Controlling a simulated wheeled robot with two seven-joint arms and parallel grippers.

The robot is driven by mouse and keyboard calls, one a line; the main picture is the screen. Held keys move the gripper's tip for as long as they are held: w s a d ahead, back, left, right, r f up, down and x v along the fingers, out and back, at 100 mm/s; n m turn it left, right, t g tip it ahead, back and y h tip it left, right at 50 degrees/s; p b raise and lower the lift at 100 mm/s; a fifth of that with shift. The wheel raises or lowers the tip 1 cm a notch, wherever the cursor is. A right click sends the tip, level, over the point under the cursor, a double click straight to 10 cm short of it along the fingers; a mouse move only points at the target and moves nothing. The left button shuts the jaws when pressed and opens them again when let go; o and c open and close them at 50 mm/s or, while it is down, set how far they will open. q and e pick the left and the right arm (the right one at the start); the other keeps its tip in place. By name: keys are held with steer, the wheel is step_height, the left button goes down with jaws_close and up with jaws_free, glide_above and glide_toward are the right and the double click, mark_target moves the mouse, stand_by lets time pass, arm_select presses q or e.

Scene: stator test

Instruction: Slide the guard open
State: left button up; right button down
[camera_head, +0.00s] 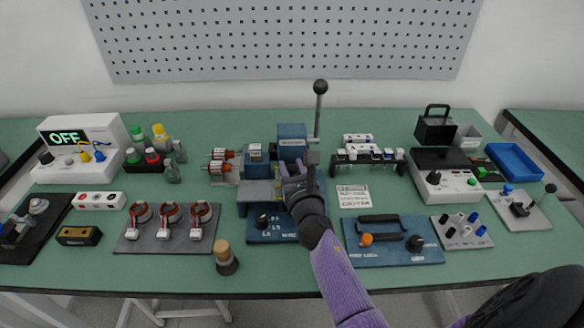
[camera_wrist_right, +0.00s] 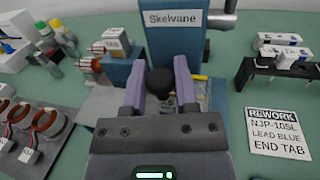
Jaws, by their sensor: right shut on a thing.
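The blue machine (camera_head: 291,140) labelled Skelvane stands in the middle of the bench; its label plate (camera_wrist_right: 175,19) shows in the right wrist view. My right gripper (camera_head: 293,170) reaches to the front of it. In the right wrist view its two purple fingers (camera_wrist_right: 160,84) are shut on a round black knob (camera_wrist_right: 160,80), in front of the machine's body. The knob appears to be the guard's handle. The guard panel itself is mostly hidden by my gripper, so its position is hard to tell. My left gripper is not in view.
A tall lever with a black ball (camera_head: 320,87) rises at the machine's right. A black rack (camera_head: 368,160) and a rework card (camera_head: 352,196) are right of it. Motor parts (camera_head: 222,160) sit left. A brown-topped tool (camera_head: 226,258) stands near the front edge.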

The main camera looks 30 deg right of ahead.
stand_by(0.8)
steer(key=shift+w+a+f, duration=0.15)
steer(key=shift+w+a, duration=0.05)
steer(key=shift+a, duration=0.15)
steer(key=w+a+b, duration=0.1)
steer(key=a, duration=0.1)
steer(key=w+a+b, duration=0.1)
steer(key=a, duration=0.1)
steer(key=w+a+b, duration=0.1)
steer(key=w+a, duration=0.1)
steer(key=shift+a, duration=0.3)
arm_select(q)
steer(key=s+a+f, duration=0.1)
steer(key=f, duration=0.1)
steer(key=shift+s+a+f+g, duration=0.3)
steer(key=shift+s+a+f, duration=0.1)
arm_select(e)
steer(key=c, duration=0.8)
jaws_free()
steer(key=o, duration=0.4)
steer(key=shift+w+a, duration=0.1)
steer(key=shift+a, duration=0.1)
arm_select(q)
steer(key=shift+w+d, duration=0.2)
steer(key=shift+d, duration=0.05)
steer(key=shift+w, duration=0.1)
